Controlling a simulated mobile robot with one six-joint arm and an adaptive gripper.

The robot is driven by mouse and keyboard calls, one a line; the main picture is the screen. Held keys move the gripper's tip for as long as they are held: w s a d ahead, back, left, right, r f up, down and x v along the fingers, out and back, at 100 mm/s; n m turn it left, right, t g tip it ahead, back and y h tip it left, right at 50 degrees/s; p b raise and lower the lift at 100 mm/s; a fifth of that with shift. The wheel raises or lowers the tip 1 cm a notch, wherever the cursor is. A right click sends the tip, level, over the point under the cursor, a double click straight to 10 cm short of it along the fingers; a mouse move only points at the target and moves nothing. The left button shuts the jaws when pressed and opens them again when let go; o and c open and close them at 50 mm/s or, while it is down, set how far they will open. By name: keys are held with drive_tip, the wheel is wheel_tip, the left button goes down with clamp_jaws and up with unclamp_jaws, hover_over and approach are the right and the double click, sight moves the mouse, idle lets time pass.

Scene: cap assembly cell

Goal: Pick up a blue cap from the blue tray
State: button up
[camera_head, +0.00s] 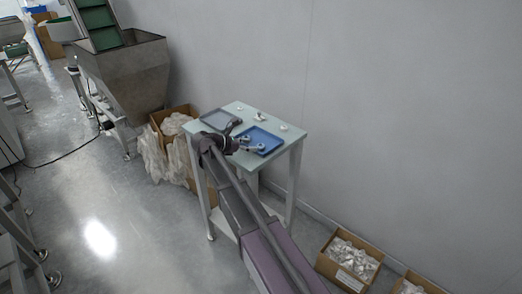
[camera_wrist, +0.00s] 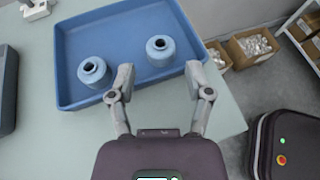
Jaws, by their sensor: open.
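The blue tray (camera_head: 271,136) lies on a pale table at the right, and it fills the upper middle of the wrist view (camera_wrist: 72,43). Two blue caps stand in the tray: a left cap (camera_wrist: 93,71) near the tray's near left corner and a right cap (camera_wrist: 160,49) farther in. Each has a round opening on top. My gripper (camera_wrist: 159,83) is open and empty, its fingertips apart over the tray's near edge. The left fingertip is close to the left cap; the right cap appears beyond the gap between the fingers. In the head view my gripper (camera_head: 235,139) is partly hidden by my arm.
A grey tray (camera_head: 218,118) lies left of the blue tray on the table (camera_head: 243,107). Small white fixtures (camera_head: 260,117) stand near the table's back. Cardboard boxes of white parts (camera_head: 350,257) sit on the floor at right. A metal hopper (camera_head: 130,75) stands at left.

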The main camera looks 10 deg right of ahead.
sight(260, 144)
drive_tip(key=shift+d, duration=0.15)
drive_tip(key=shift+b+x, duration=0.8)
drive_tip(key=shift+x, duration=1.7)
drive_tip(key=shift+w+r, duration=0.1)
drive_tip(key=shift+r, duration=0.05)
drive_tip(key=c, duration=0.5)
